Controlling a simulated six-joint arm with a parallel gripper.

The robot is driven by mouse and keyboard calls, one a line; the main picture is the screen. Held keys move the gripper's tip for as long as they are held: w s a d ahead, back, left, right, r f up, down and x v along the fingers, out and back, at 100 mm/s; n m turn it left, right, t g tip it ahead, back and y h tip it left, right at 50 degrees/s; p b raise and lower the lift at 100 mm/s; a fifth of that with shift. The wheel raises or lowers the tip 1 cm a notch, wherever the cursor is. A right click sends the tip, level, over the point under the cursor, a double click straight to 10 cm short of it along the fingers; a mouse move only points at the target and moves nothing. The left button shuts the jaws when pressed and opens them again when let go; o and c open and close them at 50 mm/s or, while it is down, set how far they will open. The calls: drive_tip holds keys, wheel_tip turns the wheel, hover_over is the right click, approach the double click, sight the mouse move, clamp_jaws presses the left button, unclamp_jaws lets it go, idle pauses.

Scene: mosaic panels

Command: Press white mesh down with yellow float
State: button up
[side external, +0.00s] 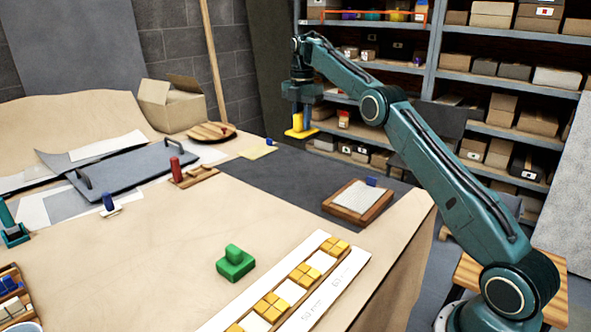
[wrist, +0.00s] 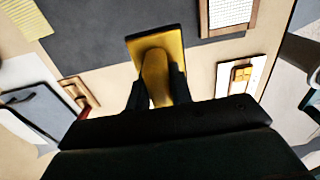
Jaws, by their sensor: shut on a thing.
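My gripper (side external: 303,112) is shut on the yellow float (side external: 300,132) and holds it in the air above the back part of the table. In the wrist view, the float (wrist: 156,62) points away from me between the two fingers. The white mesh (side external: 357,197) lies in a wooden-framed panel (side external: 345,213) on the dark grey mat, to the right of and below my gripper. The mesh also shows at the top right of the wrist view (wrist: 230,12), apart from the float. A small blue piece (side external: 371,181) stands at the panel's far edge.
A long white board (side external: 320,262) with several yellow tiles lies along the front edge. A red-handled tool (side external: 177,170) and a grey board with handles (side external: 130,174) are at left. The dark mat (side external: 285,178) is mostly clear.

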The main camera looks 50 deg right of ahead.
sight(314, 130)
drive_tip(key=shift+s+d+f, duration=0.4)
drive_tip(key=shift+s+d, duration=0.15)
drive_tip(key=shift+s, duration=0.1)
drive_tip(key=shift+s+d+f, duration=0.4)
drive_tip(key=shift+s+d, duration=0.15)
drive_tip(key=shift+s, duration=0.1)
drive_tip(key=s+f, duration=0.3)
drive_tip(key=s, duration=0.4)
drive_tip(key=s+f, duration=0.4)
drive_tip(key=s, duration=0.4)
drive_tip(key=shift+d+f, duration=0.25)
drive_tip(key=shift+f, duration=0.05)
drive_tip(key=shift+f, duration=0.15)
drive_tip(key=shift+f, duration=2.8)
drive_tip(key=shift+f, duration=0.6)
wheel_tip(314, 130, up, 7)
idle(0.4)
